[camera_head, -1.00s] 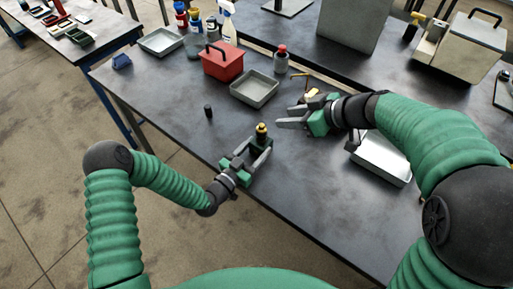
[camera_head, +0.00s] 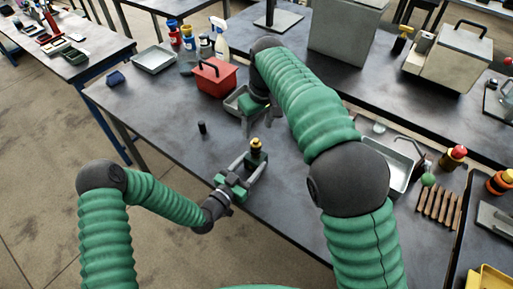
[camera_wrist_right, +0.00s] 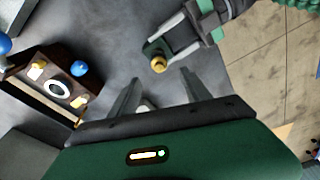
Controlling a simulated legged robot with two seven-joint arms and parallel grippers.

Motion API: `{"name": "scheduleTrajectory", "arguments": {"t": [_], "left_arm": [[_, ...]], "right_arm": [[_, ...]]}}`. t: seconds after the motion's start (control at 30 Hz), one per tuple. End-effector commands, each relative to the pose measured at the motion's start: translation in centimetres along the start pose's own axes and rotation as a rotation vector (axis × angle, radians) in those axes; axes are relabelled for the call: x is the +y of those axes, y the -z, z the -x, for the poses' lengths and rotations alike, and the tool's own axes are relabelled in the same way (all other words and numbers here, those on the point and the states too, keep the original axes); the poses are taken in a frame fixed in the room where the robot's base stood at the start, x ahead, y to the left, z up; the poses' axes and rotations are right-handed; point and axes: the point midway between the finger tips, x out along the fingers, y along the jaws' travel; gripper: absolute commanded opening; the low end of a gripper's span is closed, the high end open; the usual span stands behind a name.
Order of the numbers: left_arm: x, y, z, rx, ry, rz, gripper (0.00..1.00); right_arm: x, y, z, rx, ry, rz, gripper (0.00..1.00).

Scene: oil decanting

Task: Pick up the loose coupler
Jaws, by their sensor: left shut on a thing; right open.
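My left gripper (camera_head: 255,163) is shut on a dark upright cylinder with a brass-coloured top (camera_head: 256,146), over the table's front part. The brass top also shows in the right wrist view (camera_wrist_right: 158,65), between the left gripper's fingers. A small dark cylinder (camera_head: 202,128) stands alone on the table, left of it; I cannot tell which of the two is the loose coupler. My right gripper (camera_wrist_right: 160,90) is open, its fingers pointing toward the brass-topped piece but apart from it.
A red toolbox (camera_head: 214,77) and a grey tray (camera_head: 236,103), partly covered by my right arm, stand behind. Bottles and another tray (camera_head: 154,59) are at the back left. A pale tray (camera_head: 401,172) lies right of my arm. The table's left front is clear.

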Motion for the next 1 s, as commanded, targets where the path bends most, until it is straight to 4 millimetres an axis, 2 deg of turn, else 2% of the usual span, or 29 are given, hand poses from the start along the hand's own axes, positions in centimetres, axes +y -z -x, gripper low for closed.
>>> {"name": "scheduleTrajectory", "arguments": {"t": [0.2,0.43,0.63,0.73,0.9,0.93,1.0], "left_arm": [[0.1,0.1,0.0,0.002,-0.002,0.0,0.0],[0.0,0.1,0.0,0.002,-0.001,0.0,0.0],[0.0,0.1,0.0,0.002,-0.001,0.0,0.0],[0.0,0.1,0.0,0.002,-0.001,0.0,0.0],[0.0,0.1,0.0,0.002,-0.001,0.0,0.0],[0.0,0.1,0.0,0.002,-0.001,0.0,0.0],[0.0,0.1,0.0,0.002,-0.001,0.0,0.0]], "right_arm": [[0.0,-0.1,-4.4,-0.007,-0.004,-0.008,0.56],[0.1,-0.1,-7.3,-0.004,-0.003,-0.006,0.56],[0.4,-0.2,-10.9,-0.004,-0.004,-0.005,0.56],[0.4,-0.2,-11.7,-0.003,-0.004,-0.006,0.56],[0.4,-0.2,-11.7,-0.001,-0.004,-0.006,0.56],[0.4,-0.2,-11.7,-0.001,-0.004,-0.006,0.55],[0.4,-0.2,-11.7,-0.001,-0.004,-0.006,0.45]]}}
